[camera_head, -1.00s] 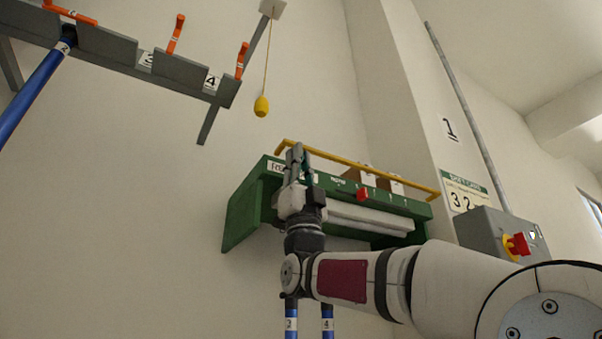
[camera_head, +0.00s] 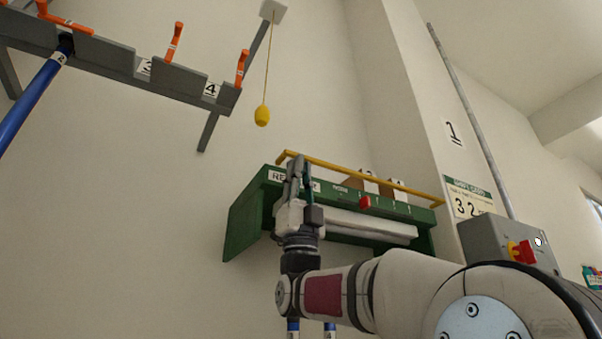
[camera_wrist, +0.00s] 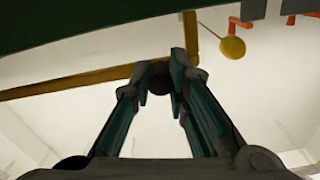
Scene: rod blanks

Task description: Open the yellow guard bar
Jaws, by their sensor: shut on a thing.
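The yellow guard bar (camera_head: 345,174) runs along the upper front edge of the green shelf unit (camera_head: 240,225). My gripper (camera_head: 298,165) is at the bar's left end, fingers pointing up. In the wrist view, the bar (camera_wrist: 90,82) comes from the left to the fingertips (camera_wrist: 165,80), and a yellow end piece (camera_wrist: 190,38) turns away behind them. The exact contact is partly hidden by the fingers.
Small brown boxes (camera_head: 365,182) stand behind the bar, and a red knob (camera_head: 365,202) is on the shelf front. A yellow pull (camera_head: 262,116) hangs on a cord above left. A grey rack (camera_head: 130,68) with orange levers is upper left. A grey switch box (camera_head: 495,240) is at right.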

